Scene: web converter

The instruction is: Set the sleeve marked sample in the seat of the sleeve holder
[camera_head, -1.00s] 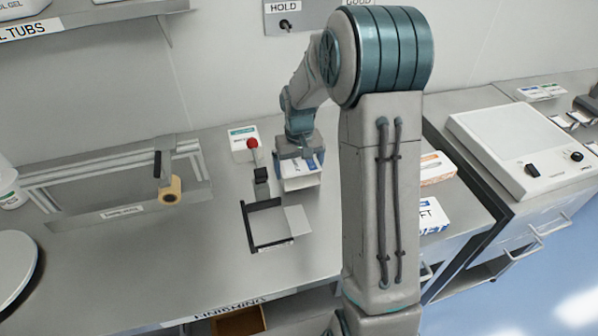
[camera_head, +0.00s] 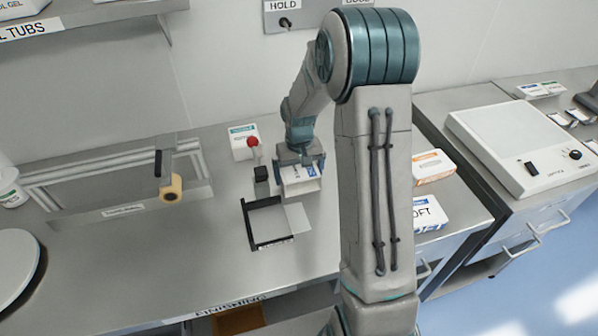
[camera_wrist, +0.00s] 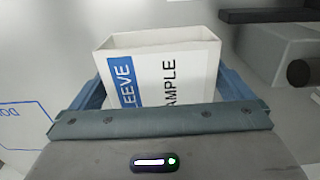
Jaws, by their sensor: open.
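The sleeve (camera_wrist: 165,75) is a white, open-topped box with a blue band and the words SLEEVE and SAMPLE, upright in the wrist view. In the head view the sleeve (camera_head: 300,184) shows below my gripper (camera_head: 301,164), at the back of the bench. In the wrist view the fingers of my gripper (camera_wrist: 160,88) stand open on either side of the sleeve; whether they touch it is hard to tell. A low black-edged frame with a pale plate, seemingly the sleeve holder (camera_head: 272,243), lies just in front of the sleeve. Its middle looks empty.
A small black block (camera_head: 261,181) and a red-knobbed post (camera_head: 253,143) stand left of the sleeve. A white box (camera_head: 243,152) is behind. A tape roll (camera_head: 171,188) sits farther left. Boxes (camera_head: 432,166) lie right of my arm. The front left bench is clear.

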